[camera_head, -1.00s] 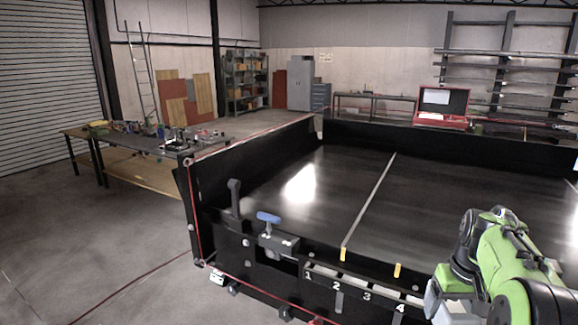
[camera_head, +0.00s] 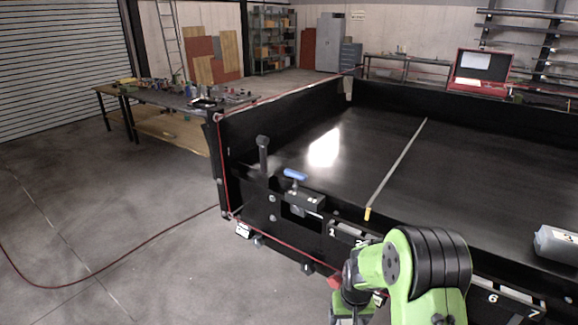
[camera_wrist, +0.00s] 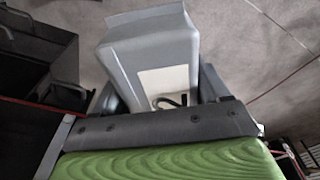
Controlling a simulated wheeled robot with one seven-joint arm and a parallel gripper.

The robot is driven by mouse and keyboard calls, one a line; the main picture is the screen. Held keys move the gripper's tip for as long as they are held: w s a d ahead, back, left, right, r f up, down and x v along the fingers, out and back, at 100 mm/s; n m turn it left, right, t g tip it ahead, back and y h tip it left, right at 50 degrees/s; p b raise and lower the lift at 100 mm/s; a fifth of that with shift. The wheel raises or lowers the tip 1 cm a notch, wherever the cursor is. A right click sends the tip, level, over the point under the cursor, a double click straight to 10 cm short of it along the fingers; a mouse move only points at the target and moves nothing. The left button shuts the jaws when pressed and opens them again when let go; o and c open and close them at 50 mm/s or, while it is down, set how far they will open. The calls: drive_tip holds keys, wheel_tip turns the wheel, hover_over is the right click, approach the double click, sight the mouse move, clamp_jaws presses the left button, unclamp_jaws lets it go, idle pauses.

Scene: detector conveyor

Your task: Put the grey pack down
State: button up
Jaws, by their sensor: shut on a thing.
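The grey pack (camera_wrist: 150,45) fills the upper middle of the wrist view, with a pale label on its near face. My gripper (camera_wrist: 162,88) is shut on it, with a dark finger on each side. The floor shows behind the pack, so it is held in the air. In the head view my green and black arm reaches down at the bottom, in front of the conveyor's near side. The pack is not clearly visible there. A second grey, box-like thing with a label (camera_head: 557,243) rests on the conveyor at the right edge.
The black conveyor (camera_head: 330,180) has raised walls and numbered slots along its near edge. A blue-handled clamp (camera_head: 295,175) sits at its near left corner. A cluttered workbench (camera_head: 165,105) stands left, and a red case (camera_head: 480,72) at the back. Open floor (camera_head: 90,220) lies left.

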wheel_tip(320, 180, down, 7)
drive_tip(key=b, duration=0.6)
drive_tip(key=shift+s, duration=0.15)
